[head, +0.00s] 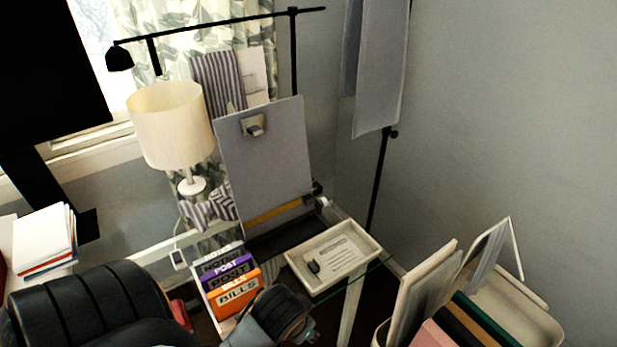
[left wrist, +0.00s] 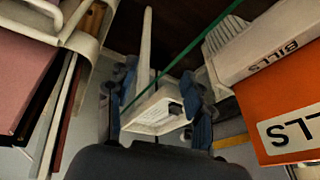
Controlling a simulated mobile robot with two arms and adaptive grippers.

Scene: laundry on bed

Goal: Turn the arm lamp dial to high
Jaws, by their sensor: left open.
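The black arm lamp (head: 210,28) stands at the back in the head view, with its long arm reaching left to a small shade (head: 119,58). A grey upright board (head: 265,165) in front of its post carries a small grey fitting (head: 252,125); I cannot tell whether that is the dial. No dial setting can be read. My left gripper (left wrist: 157,82) is open in the left wrist view, its dark blue fingers apart and empty. The white tray (left wrist: 150,118) shows between them, apparently beyond. The right gripper is not in view.
A cream table lamp (head: 172,125) stands left of the board. A sorter with orange and purple folders (head: 236,292) and the white tray (head: 330,258) sit on the glass desk. A bin of boards (head: 520,300) stands at right.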

